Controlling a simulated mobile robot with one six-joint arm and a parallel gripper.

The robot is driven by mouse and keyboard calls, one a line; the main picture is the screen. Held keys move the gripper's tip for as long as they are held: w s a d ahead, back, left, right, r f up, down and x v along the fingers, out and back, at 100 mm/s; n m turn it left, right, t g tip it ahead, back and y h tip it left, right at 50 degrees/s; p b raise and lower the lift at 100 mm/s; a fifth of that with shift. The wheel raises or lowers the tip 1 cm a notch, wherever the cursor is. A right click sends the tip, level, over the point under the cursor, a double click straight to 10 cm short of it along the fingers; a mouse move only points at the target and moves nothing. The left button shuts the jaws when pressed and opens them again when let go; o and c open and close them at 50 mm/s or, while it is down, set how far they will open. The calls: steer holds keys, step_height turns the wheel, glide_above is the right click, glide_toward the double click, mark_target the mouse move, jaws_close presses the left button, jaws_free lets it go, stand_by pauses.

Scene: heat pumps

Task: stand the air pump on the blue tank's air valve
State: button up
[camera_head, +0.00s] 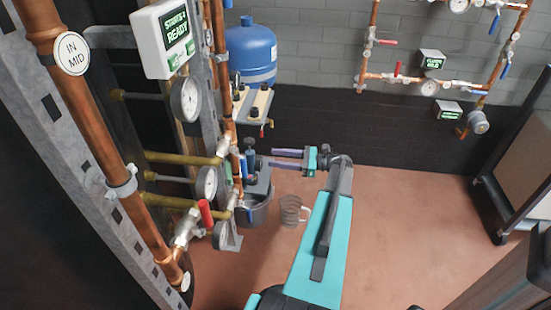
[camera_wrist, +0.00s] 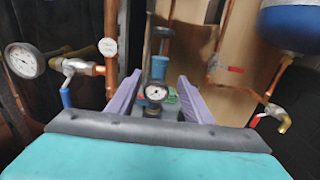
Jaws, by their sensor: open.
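The blue tank (camera_head: 252,50) stands against the back wall in the head view, and its lower part shows at the upper right of the wrist view (camera_wrist: 290,28). I cannot make out its air valve. A small blue cylinder with a dark top, which looks like the air pump (camera_head: 250,158), stands upright beside the copper pipes. In the wrist view this pump (camera_wrist: 159,67) is ahead, between the fingertips in the picture. My gripper (camera_head: 273,158) is open, its purple fingers pointing left towards the pump. It also shows in the wrist view (camera_wrist: 160,76). No grip on the pump shows.
A round gauge (camera_wrist: 155,94) on a dark body lies between the fingers in the picture. A grey bucket (camera_head: 258,212) and a wire coil (camera_head: 290,211) stand below my gripper. Copper pipes, gauges and a red-handled valve (camera_head: 205,212) crowd the left.

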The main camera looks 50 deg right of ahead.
mark_target(250, 155)
steer(key=shift+w, duration=0.1)
steer(key=b+x, duration=0.1)
steer(key=x, duration=0.6)
steer(key=shift+w+a+r, duration=0.1)
steer(key=shift+w+a, duration=0.1)
steer(key=shift+a, duration=0.1)
steer(key=shift+p+x, duration=0.4)
steer(key=shift+x, duration=1.25)
steer(key=shift+c, duration=0.4)
steer(key=c, duration=1.1)
steer(key=shift+r, duration=0.15)
